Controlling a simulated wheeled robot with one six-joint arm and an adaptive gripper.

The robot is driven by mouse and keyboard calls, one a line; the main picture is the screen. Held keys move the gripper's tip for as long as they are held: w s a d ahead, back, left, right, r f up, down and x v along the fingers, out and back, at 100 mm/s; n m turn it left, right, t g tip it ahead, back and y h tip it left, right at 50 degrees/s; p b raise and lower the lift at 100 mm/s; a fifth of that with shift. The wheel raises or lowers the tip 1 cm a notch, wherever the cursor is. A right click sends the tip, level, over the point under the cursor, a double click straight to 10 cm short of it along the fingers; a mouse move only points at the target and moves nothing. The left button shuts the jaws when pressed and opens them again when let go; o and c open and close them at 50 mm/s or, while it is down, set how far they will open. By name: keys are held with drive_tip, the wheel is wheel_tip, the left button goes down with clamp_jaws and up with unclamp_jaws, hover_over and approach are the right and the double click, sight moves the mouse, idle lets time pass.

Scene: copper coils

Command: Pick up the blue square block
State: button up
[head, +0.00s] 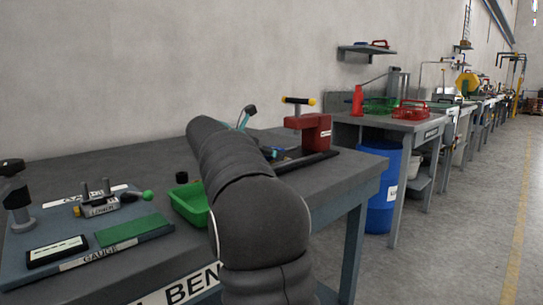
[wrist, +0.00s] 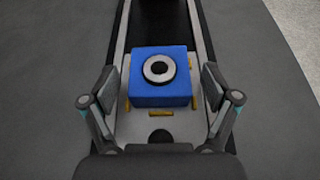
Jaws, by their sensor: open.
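The blue square block (wrist: 160,92) shows in the wrist view with a pale ring around a dark centre on its top. It sits on a light grey plate (wrist: 133,126) with small brass-coloured pieces around it, between two dark rails. My gripper (wrist: 160,87) is open, with one finger to the left of the block and one to the right. Gaps show between the fingers and the block, and I cannot tell the height between them. In the head view my arm hides the block and most of the gripper.
A red clamp-like fixture (head: 309,131) stands at the right of the workbench (head: 345,176). A green bin (head: 189,203) lies left of my arm. A gauge board (head: 95,262) with tools is at the left. A blue barrel (head: 383,185) stands under the bench beyond.

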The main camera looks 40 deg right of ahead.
drive_tip(key=c, duration=1.3)
drive_tip(key=shift+r, duration=0.1)
drive_tip(key=shift+c, duration=0.7)
